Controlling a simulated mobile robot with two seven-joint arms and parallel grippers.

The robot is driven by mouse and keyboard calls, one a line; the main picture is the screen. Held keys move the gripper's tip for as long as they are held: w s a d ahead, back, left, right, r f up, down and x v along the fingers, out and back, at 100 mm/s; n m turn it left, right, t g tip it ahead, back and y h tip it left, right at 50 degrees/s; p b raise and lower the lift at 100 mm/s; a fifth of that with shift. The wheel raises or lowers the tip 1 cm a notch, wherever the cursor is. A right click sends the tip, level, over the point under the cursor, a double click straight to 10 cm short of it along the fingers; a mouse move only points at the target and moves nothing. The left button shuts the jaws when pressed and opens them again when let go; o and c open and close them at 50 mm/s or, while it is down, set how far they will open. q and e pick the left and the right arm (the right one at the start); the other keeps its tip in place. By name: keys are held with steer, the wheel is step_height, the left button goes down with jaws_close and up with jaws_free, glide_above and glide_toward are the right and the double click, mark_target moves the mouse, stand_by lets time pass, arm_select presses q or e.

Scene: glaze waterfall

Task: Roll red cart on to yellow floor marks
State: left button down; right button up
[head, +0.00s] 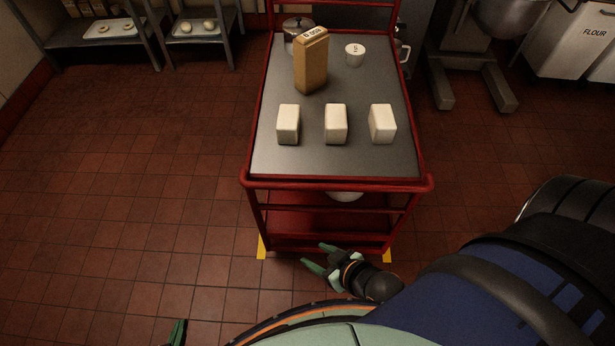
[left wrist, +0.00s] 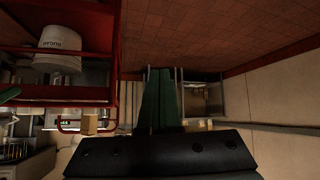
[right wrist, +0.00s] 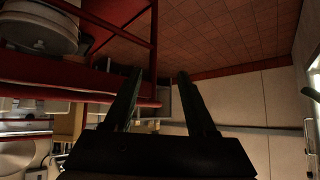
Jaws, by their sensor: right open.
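The red cart (head: 340,184) stands upright in the middle of the head view, with a grey top. Yellow floor marks show beside its front legs: one at the left (head: 262,246) and one at the right (head: 387,256). Any rear marks are hidden by the cart. My right gripper (head: 320,257) is open and empty, low in front of the cart's near end; contact is not clear. My left gripper (head: 178,333) shows only a green tip at the bottom edge, left of the cart. In the left wrist view its fingers (left wrist: 160,98) lie together with nothing visible between them.
The cart carries three white blocks (head: 336,124), a tan carton (head: 311,60), a white cup (head: 355,54) and a metal pot (head: 298,28). A shelf (head: 203,40) stands back left, a mixer (head: 470,60) and flour bin (head: 570,40) back right. Tiled floor is clear at left.

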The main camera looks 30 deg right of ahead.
steer(key=shift+o, duration=0.2)
steer(key=w+d+f+n+t+b, duration=0.1)
steer(key=w+f+n+b, duration=0.3)
steer(key=f+b, duration=0.3)
steer(key=shift+w+d+y+b, duration=0.2)
steer(key=shift+y+b, duration=0.1)
steer(key=shift+b, duration=0.45)
arm_select(q)
steer(key=w+d+r+m+t+h+b, duration=0.1)
steer(key=w+r+t+b, duration=0.15)
steer(key=w, duration=0.25)
steer(key=w+r+m+t+h+b, duration=0.1)
steer(key=w+r+t+b, duration=0.1)
steer(key=w+t+b, duration=0.15)
step_height(320, 180, up, 9)
steer(key=d+m+t+h+b, duration=0.2)
steer(key=t+b, duration=0.4)
steer(key=b, duration=0.3)
steer(key=shift+s+m+h+b, duration=0.35)
steer(key=shift+m+h, duration=0.55)
steer(key=shift+h, duration=0.3)
arm_select(e)
steer(key=w+d+f+n+t+y, duration=0.1)
steer(key=w+d+f+n, duration=0.3)
steer(key=w+f+n, duration=0.4)
steer(key=w+n+t, duration=0.1)
steer(key=w+n, duration=0.1)
steer(key=shift+w+d+f+n+t, duration=0.15)
steer(key=shift+d+f+n+t, duration=0.15)
steer(key=shift+f+n, duration=0.1)
